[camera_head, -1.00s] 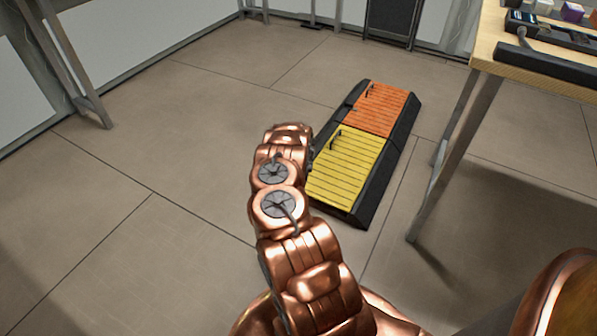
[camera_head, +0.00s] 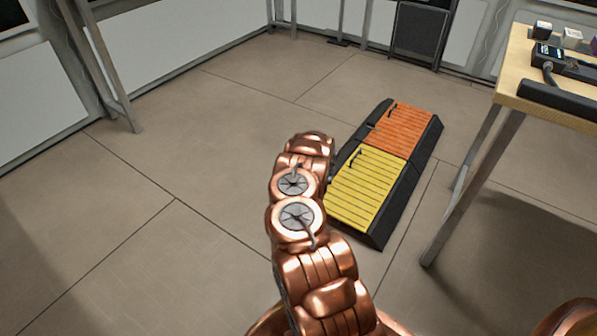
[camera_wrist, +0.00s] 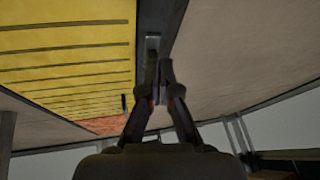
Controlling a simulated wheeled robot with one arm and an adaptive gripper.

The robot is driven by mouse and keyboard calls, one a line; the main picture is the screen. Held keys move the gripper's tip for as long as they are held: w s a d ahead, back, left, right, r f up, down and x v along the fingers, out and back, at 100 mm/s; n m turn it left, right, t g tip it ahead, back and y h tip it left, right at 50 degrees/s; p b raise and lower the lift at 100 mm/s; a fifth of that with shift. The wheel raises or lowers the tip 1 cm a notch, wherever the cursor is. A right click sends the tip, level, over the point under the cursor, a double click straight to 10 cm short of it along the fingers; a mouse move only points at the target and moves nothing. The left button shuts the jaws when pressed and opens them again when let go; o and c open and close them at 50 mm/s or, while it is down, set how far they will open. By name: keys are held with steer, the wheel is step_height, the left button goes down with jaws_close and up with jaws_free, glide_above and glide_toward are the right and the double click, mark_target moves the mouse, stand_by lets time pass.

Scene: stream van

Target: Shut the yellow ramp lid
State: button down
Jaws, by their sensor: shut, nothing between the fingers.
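The yellow ramp lid (camera_head: 365,190) lies flat, or nearly so, in a black ramp (camera_head: 407,190) on the floor, right of my arm in the head view. A small dark handle stands near its far left corner. I see no clear gap at its edges. In the wrist view, the lid (camera_wrist: 65,60) fills the upper left. My gripper (camera_wrist: 157,70) is shut and empty, with its fingertips over the ramp's dark border beside the lid. I cannot tell whether they touch it. In the head view my arm hides the gripper.
An orange lid (camera_head: 405,125) lies flat in the ramp beyond the yellow one. A wooden table (camera_head: 515,75) with metal legs stands to the right, carrying a black device (camera_head: 552,57). Open floor (camera_head: 190,140) lies to the left. A dark panel (camera_head: 420,35) stands at the back.

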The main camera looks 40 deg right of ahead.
steer(key=w+a+r+p, duration=0.3)
steer(key=w+a+r, duration=0.1)
steer(key=w+a, duration=0.1)
steer(key=shift+w+a, duration=0.2)
steer(key=shift+w, duration=0.7)
